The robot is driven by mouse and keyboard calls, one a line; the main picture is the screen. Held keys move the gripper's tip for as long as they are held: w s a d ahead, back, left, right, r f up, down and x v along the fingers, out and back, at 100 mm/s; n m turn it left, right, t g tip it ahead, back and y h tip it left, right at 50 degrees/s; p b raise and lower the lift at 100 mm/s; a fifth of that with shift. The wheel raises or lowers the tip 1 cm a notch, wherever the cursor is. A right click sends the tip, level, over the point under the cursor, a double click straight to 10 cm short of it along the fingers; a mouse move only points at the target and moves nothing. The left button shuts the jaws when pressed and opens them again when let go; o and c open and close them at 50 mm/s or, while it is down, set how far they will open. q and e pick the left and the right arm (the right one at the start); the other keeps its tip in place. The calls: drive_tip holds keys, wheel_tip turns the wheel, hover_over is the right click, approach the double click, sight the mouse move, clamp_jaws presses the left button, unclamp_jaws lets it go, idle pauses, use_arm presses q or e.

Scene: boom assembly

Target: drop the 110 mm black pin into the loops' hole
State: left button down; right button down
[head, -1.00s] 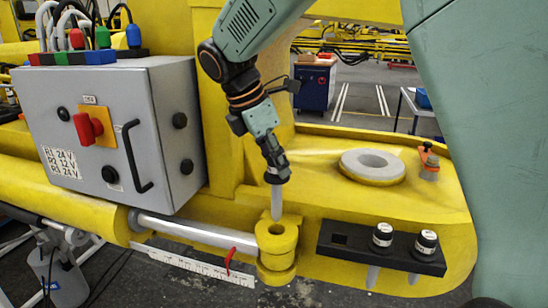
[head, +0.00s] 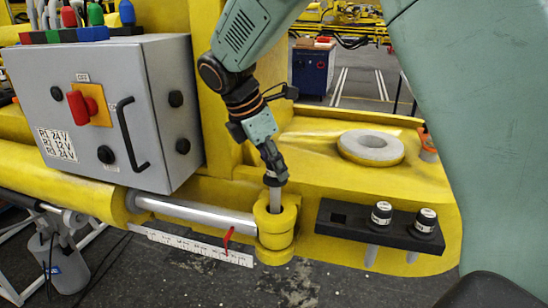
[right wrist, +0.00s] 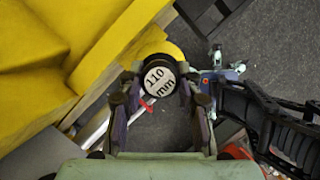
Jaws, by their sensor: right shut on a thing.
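The 110 mm black pin (head: 274,197) hangs upright from my right gripper (head: 273,178). Its grey shaft enters the top of the yellow loops (head: 275,232) at the rod's end, with the lower part hidden inside. In the right wrist view, the pin's white cap reading "110 mm" (right wrist: 159,80) sits between the two fingers of my right gripper (right wrist: 160,98), above a yellow loop (right wrist: 165,48). The fingers are shut on the pin's black head. My left gripper is not in view.
A black rack (head: 357,233) to the right holds two more pins (head: 381,213) (head: 425,220) and has an empty square slot. A grey control box (head: 75,110) stands at left. A white ruler (head: 190,245) and red tab (head: 227,238) sit beside the rod (head: 195,216).

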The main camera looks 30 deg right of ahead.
sight(273, 192)
drive_tip(key=shift+w+f, duration=0.1)
drive_tip(key=shift+f, duration=0.7)
drive_tip(key=shift+f+b, duration=0.5)
drive_tip(key=shift+f, duration=0.4)
drive_tip(key=shift+f+b, duration=0.55)
drive_tip(key=shift+f, duration=1.3)
drive_tip(key=c, duration=0.9)
unclamp_jaws()
drive_tip(key=shift+o, duration=0.4)
drive_tip(key=shift+a, duration=0.1)
drive_tip(key=v, duration=1.2)
